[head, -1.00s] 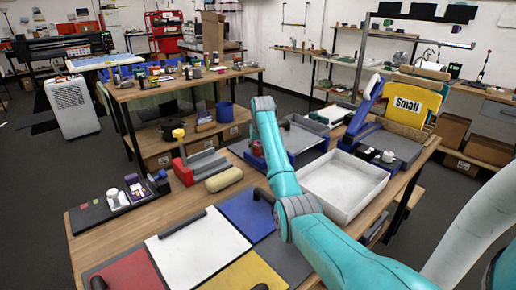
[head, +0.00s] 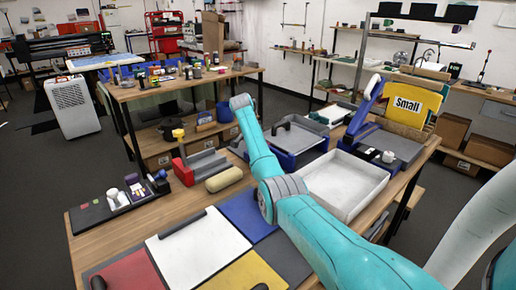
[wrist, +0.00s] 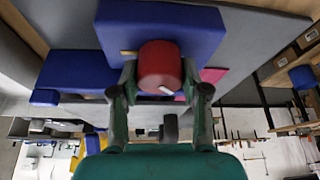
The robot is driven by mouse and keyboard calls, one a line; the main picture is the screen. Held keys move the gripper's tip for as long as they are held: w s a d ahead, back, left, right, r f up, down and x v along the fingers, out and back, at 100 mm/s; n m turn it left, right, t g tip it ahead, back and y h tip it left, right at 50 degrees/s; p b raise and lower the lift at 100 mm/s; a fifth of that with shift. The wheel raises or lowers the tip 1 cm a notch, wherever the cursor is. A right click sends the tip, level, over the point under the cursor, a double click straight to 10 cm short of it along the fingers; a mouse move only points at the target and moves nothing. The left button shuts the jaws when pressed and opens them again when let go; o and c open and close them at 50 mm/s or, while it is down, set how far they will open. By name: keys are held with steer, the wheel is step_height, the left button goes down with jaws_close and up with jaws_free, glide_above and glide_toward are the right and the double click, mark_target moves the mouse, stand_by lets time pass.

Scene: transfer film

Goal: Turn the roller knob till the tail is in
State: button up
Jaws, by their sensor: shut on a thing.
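The red roller knob (wrist: 161,70), with a short white mark on its face, shows in the middle of the wrist view. My gripper (wrist: 159,80) is shut on it, one finger on each side. Behind the knob is a blue block (wrist: 160,27), the roller's housing. A pink piece (wrist: 212,75) shows just right of the knob; I cannot tell if it is the film's tail. In the head view my arm hides the knob and my gripper.
A grey-white tray (head: 376,187) stands right of my arm, with a blue-handled press (head: 365,103) behind it. A red and grey device (head: 198,165) and a tan roll (head: 224,180) lie left. Coloured panels, one white (head: 198,246), cover the front of the table.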

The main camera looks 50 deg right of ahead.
steer(key=shift+m+g, duration=0.4)
steer(key=shift+m, duration=0.6)
steer(key=o, duration=0.8)
steer(key=shift+o, duration=0.2)
steer(key=shift+r, duration=0.1)
steer(key=v, duration=1.2)
steer(key=shift+w+d, duration=0.15)
